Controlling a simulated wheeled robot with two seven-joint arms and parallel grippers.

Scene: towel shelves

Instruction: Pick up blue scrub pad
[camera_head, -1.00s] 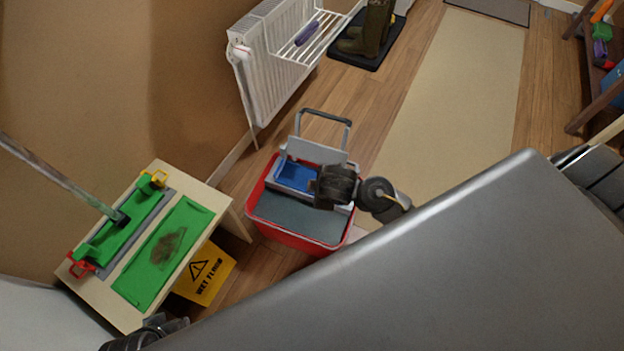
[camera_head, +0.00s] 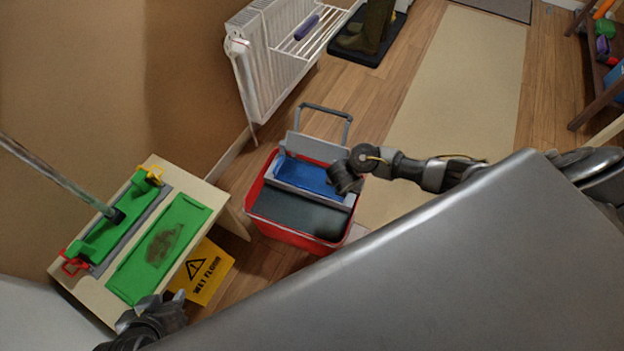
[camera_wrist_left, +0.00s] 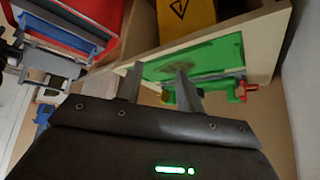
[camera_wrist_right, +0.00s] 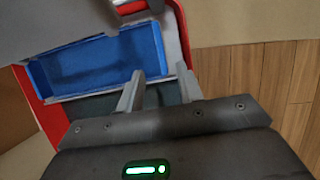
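A flat blue rectangular piece (camera_head: 305,175) with a raised rim lies in the grey upper part of the red bucket (camera_head: 285,236). It also shows in the right wrist view (camera_wrist_right: 95,66); I cannot tell whether it is the scrub pad or a tray. My right gripper (camera_head: 340,180) hangs over the bucket's right side, beside the blue piece. In the right wrist view its fingers (camera_wrist_right: 159,75) are apart and empty. My left gripper (camera_head: 170,312) is by the front edge of the small table. In the left wrist view its fingers (camera_wrist_left: 158,75) are apart and empty.
The small table (camera_head: 224,200) holds a stained green pad (camera_head: 185,225) and a green mop head (camera_head: 100,240) with a handle. A white radiator (camera_head: 270,60) is behind. A beige runner (camera_head: 450,90) lies clear.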

